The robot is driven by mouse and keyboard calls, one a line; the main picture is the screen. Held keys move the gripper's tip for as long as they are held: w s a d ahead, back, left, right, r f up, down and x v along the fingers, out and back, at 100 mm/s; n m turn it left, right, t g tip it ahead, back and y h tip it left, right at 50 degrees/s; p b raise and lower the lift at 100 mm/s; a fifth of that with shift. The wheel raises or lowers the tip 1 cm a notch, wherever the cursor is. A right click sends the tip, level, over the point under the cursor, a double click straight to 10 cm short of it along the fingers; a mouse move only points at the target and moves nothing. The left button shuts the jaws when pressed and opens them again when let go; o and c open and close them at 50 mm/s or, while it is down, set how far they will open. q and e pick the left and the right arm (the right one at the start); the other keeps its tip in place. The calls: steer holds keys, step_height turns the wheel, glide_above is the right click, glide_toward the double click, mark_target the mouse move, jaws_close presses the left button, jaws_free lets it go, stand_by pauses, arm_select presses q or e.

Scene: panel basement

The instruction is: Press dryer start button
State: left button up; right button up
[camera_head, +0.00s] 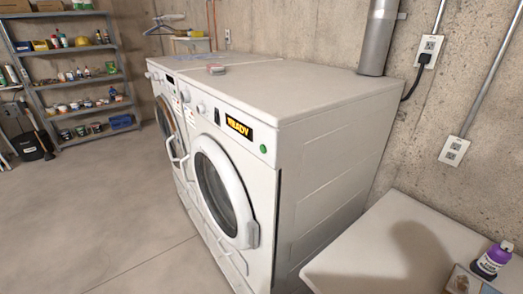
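The near white dryer (226,195) stands in the middle of the view, its front facing left. Its round door looks closed. A dark display (239,127) on its upper front panel reads what looks like "READY" in yellow letters. A small round green button (263,149) sits to the right of the display, near the front's right edge. A white knob (201,107) is on the panel to the left. Neither of my grippers shows in the head view, so nothing is seen touching the button.
A second white machine (170,125) stands beside the dryer on its far side. A white table (385,250) at the lower right holds a purple bottle (492,260). A metal shelf (74,81) with goods stands at the far left. The concrete floor (90,220) before the machines is clear.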

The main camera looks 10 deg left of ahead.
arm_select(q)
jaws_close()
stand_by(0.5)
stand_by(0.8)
